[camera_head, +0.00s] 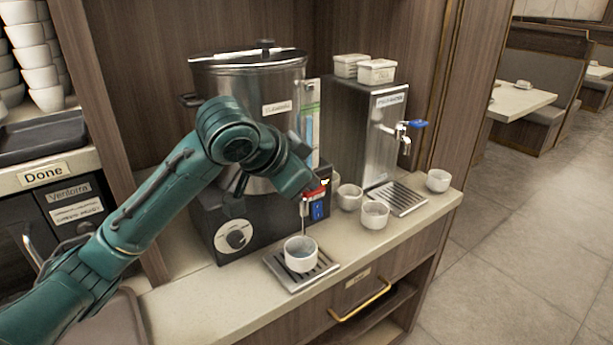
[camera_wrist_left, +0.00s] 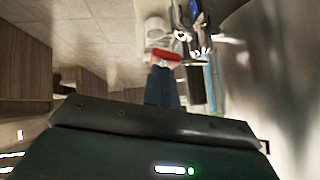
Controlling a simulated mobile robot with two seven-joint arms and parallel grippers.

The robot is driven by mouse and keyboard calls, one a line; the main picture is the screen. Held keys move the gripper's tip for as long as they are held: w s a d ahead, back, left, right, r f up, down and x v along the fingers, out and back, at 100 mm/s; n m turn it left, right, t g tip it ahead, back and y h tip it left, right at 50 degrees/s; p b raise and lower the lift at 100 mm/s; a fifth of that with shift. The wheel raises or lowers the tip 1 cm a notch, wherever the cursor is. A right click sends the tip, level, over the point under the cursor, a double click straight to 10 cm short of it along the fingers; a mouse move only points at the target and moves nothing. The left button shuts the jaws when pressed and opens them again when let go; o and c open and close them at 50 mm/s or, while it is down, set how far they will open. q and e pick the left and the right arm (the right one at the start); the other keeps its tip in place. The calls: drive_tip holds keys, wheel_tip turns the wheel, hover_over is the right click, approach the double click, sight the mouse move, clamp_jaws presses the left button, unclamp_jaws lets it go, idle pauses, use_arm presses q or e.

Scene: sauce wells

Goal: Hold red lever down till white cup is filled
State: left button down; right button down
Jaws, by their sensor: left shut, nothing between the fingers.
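The white cup (camera_head: 300,258) stands upright on the drip tray (camera_head: 279,270) under the dispenser's tap. A thin stream runs from the tap into it, and its inside looks grey-blue; the exact level is hard to tell. The red lever (camera_head: 314,192) is at the tap on the front of the large steel dispenser (camera_head: 245,85); it also shows in the left wrist view (camera_wrist_left: 166,54). My left gripper (camera_head: 311,184) is shut and empty, with its fingertips at the red lever, seemingly touching it. The fingers also show in the left wrist view (camera_wrist_left: 164,84). My right gripper is not in view.
Several white cups, such as one (camera_head: 374,215), stand right of the tray. A second steel dispenser with a blue-handled tap (camera_head: 418,125) stands behind them. Stacked cups (camera_head: 35,55) are at the far left. The counter's front edge (camera_head: 400,240) runs close to the tray.

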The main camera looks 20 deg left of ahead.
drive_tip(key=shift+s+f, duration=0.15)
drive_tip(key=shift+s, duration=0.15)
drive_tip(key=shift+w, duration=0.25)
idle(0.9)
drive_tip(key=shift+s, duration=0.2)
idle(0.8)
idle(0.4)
